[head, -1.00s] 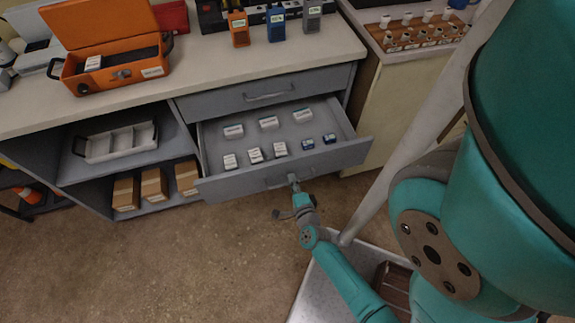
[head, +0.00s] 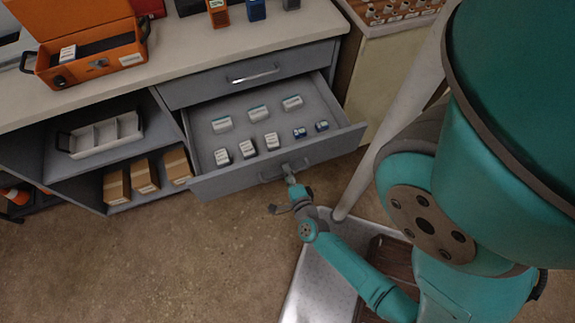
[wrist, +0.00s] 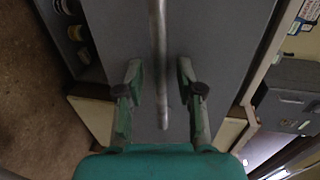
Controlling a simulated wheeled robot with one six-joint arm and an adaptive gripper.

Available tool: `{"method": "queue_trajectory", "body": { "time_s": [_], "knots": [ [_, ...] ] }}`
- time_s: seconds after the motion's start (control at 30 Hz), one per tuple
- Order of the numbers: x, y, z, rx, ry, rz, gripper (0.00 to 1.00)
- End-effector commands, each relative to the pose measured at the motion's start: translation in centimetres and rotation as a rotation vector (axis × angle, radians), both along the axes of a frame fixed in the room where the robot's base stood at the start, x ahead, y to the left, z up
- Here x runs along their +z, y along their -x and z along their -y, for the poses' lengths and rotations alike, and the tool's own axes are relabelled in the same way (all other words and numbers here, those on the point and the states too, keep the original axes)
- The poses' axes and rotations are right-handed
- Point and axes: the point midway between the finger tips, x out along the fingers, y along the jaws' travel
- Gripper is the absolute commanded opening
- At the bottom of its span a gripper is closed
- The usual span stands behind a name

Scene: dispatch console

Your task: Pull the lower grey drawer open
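The lower grey drawer (head: 222,184) is pulled well out below the closed upper drawer, its inside in plain view. It holds several small white boxes and two small blue ones. Its bar handle (head: 270,177) is on the front panel. My gripper (head: 289,172) is at the right part of this handle. In the wrist view, the handle bar (wrist: 161,60) runs between the two fingers of my gripper (wrist: 160,85). The fingers are apart, with a gap on each side of the bar, so the gripper is open around the handle and not clamped on it.
The upper drawer (head: 200,92) is shut. Left of it are open shelves with a white tray (head: 72,141) and brown boxes (head: 146,174). An orange case (head: 126,50) stands on the worktop (head: 190,62). The floor (head: 150,260) before the drawer is clear at left.

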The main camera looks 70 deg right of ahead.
Motion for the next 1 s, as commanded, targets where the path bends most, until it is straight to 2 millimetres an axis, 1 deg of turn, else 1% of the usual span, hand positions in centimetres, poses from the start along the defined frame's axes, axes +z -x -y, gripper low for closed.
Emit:
{"method": "queue_trajectory", "body": {
  "time_s": [0.33,0.6,0.87,1.0],
  "knots": [
    [0.1,0.2,-0.3,0.001,0.001,0.001,0.37],
    [0.6,1.8,-2.3,0.006,-0.001,0.001,0.37],
    [1.0,3.2,-3.8,0.005,-0.001,-0.001,0.37],
    [1.2,3.4,-4.4,0.006,0.001,0.005,0.37]
  ]
}}
